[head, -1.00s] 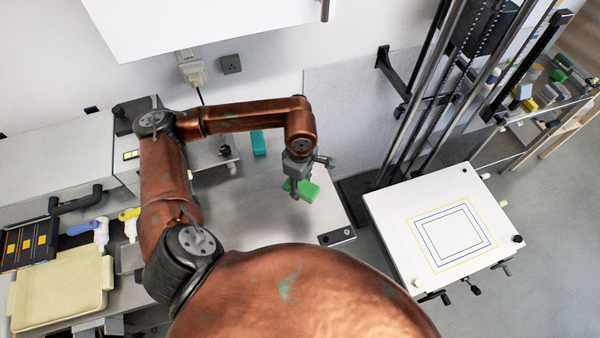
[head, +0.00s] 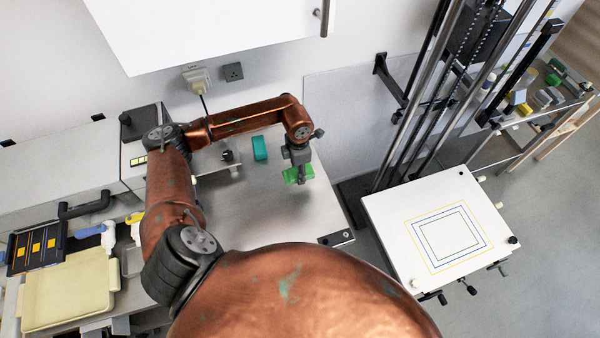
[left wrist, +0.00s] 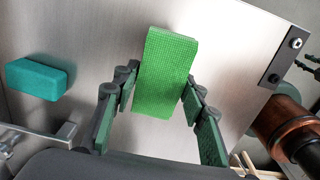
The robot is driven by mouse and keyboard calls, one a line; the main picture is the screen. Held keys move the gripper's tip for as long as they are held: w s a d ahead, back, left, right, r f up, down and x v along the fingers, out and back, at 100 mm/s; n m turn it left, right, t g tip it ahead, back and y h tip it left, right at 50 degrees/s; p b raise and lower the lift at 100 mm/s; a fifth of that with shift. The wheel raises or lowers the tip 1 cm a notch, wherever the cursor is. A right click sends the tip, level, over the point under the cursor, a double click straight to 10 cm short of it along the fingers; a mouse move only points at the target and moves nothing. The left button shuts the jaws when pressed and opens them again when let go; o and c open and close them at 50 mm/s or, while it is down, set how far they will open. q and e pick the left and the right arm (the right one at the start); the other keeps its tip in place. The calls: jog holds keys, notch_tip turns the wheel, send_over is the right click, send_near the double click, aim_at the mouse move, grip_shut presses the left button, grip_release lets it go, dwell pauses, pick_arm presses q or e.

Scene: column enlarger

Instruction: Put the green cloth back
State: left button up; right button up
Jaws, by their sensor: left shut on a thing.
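The green cloth (head: 291,176) is a small bright green folded block with a woven texture. My left gripper (head: 300,172) is shut on it, above the bare metal worktop, in the head view. In the left wrist view the cloth (left wrist: 166,72) sits between the two fingers of my left gripper (left wrist: 150,100), with the metal surface behind it. I cannot tell whether the cloth touches the worktop. My right gripper is in neither view.
A teal block (head: 259,148) lies on the metal worktop (head: 262,205), left of the cloth; it also shows in the left wrist view (left wrist: 40,79). A white enlarger board (head: 385,207) with printed rectangles stands to the right. A cream tray (head: 62,292) is at the lower left.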

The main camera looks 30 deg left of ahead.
pick_arm(q)
jog(key=w+f, duration=0.1)
jog(key=f, duration=0.1)
jog(key=w+a+f, duration=0.1)
jog(key=w+f, duration=0.1)
jog(key=f, duration=0.1)
jog(key=shift+w+a+f+p, duration=0.3)
jog(key=shift+w+p, duration=0.05)
jog(key=shift+w, duration=0.05)
notch_tip(320, 180, down, 3)
jog(key=shift+r, duration=0.1)
jog(key=shift+f, duration=0.25)
jog(key=o, duration=1)
jog(key=shift+c, duration=0.2)
jog(key=shift+o, duration=0.3)
jog(key=shift+r, duration=0.1)
